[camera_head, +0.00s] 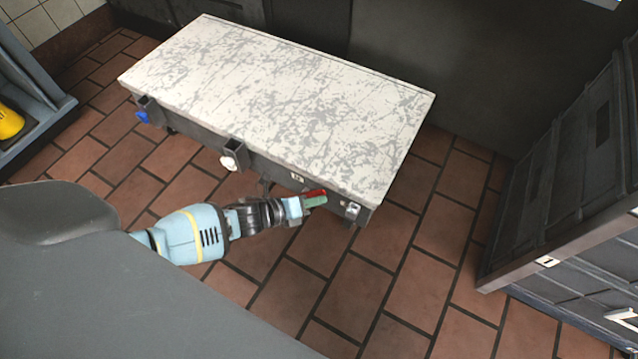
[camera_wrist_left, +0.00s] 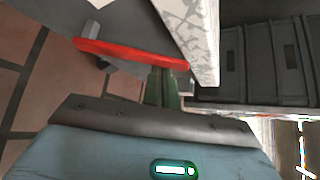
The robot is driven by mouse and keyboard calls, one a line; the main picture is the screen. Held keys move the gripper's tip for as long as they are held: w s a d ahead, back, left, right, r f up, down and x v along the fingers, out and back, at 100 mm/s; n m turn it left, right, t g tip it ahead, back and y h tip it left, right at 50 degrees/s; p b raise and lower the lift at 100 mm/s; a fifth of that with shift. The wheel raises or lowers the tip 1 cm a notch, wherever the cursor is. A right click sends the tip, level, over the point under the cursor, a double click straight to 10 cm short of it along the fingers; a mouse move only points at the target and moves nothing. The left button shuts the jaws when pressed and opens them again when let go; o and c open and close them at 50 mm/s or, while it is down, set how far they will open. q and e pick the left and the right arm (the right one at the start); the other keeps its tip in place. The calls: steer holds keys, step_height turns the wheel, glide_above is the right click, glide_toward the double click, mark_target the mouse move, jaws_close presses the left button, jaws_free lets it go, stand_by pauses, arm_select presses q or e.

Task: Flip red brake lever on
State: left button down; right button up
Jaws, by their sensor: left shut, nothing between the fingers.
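The red brake lever (camera_head: 314,193) is on the front side of a low cart or bench (camera_head: 280,95) with a worn white top, near its right end. In the left wrist view the red lever (camera_wrist_left: 130,52) is a long bar running across just beyond the fingers. My left gripper (camera_head: 316,202) reaches in from the left and is at the lever. Its greenish fingers (camera_wrist_left: 161,88) are shut with nothing between them, and their tips are close to the lever's bar. I cannot tell whether they touch it. My right gripper is not in view.
A blue knob (camera_head: 142,117) and a white knob (camera_head: 228,163) sit on the cart's front side. Dark crates (camera_head: 570,200) stand at the right. A blue-grey frame with a yellow object (camera_head: 10,122) is at the left. The tiled floor before the cart is clear.

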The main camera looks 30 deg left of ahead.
arm_select(q)
steer(key=shift+a+r+n+h+b, duration=0.5)
steer(key=shift+a+n+h, duration=0.1)
steer(key=shift+n+h, duration=0.1)
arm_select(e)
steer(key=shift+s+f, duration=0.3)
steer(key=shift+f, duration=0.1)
arm_select(q)
steer(key=shift+w+a, duration=0.1)
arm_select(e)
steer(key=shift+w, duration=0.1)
arm_select(q)
steer(key=shift+t, duration=0.3)
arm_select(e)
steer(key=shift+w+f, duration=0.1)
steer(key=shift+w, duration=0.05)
